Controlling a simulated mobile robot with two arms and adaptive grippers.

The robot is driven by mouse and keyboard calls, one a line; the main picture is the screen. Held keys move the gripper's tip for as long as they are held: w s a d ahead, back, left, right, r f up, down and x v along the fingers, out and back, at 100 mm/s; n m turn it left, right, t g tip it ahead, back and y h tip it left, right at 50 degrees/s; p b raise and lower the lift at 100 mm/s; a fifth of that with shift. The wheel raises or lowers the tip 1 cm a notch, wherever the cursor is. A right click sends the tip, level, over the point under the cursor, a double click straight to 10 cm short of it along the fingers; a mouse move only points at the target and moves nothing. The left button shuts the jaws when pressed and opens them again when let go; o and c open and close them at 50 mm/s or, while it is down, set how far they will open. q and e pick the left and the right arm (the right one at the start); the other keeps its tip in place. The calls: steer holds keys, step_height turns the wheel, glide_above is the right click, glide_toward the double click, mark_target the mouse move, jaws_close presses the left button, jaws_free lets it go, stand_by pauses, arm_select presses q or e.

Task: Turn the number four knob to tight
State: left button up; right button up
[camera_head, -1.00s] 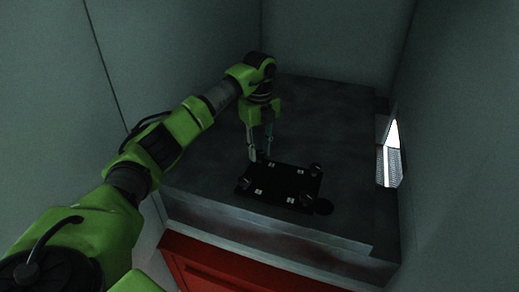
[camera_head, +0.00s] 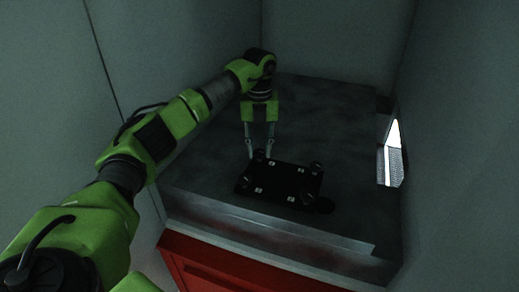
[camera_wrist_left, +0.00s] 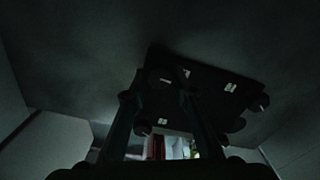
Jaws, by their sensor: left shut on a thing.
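A flat black panel (camera_head: 281,182) lies on the grey worktop. It carries a dark knob near each corner and small white labels, too small to read. My left gripper (camera_head: 260,155) points down at the panel's back left corner, its fingers on either side of the knob (camera_head: 259,156) there. It is shut on that knob, which the fingertips partly hide. In the left wrist view the knob (camera_wrist_left: 160,78) shows dark between the fingers, at the panel's edge (camera_wrist_left: 215,80). Its number and turn position cannot be made out. My right gripper is not in view.
Other knobs stand at the back right (camera_head: 316,168), front right (camera_head: 306,199) and front left (camera_head: 242,184) corners. A dark round piece (camera_head: 323,206) sits by the front right corner. The grey worktop (camera_head: 330,110) is clear around the panel, with walls close by.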

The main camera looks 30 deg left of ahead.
arm_select(q)
steer(key=m, duration=0.3)
steer(key=shift+m, duration=0.9)
steer(key=o, duration=1.1)
